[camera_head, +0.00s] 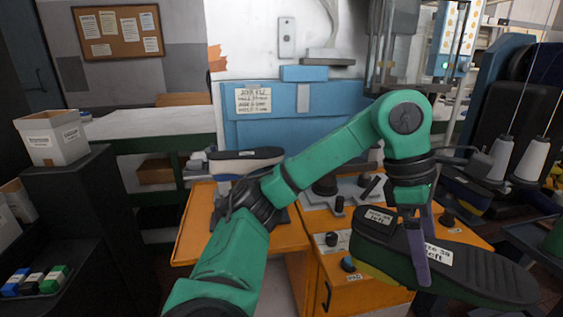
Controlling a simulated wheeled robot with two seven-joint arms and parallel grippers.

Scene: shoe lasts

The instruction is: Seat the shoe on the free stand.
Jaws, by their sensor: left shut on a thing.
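My left gripper (418,250) hangs down at the right with its purple-grey fingers shut on a dark shoe (480,268). The shoe lies roughly level above the front right of the orange bench, toe to the right, with white labels reading "left" on it. Another dark shoe with a pale sole edge (246,160) sits on a stand at the bench's left side, partly behind my arm. A grey plate with dark upright parts (345,190) is in the middle of the bench; I cannot tell whether it is the free stand. My right gripper is not in view.
The orange bench (190,240) has dark knobs and a blue knob (348,264) at its front. A dark machine with white thread cones (533,160) stands at the right. Another dark shoe-like item (465,192) lies before it. A dark shelf with a white box (52,137) is left.

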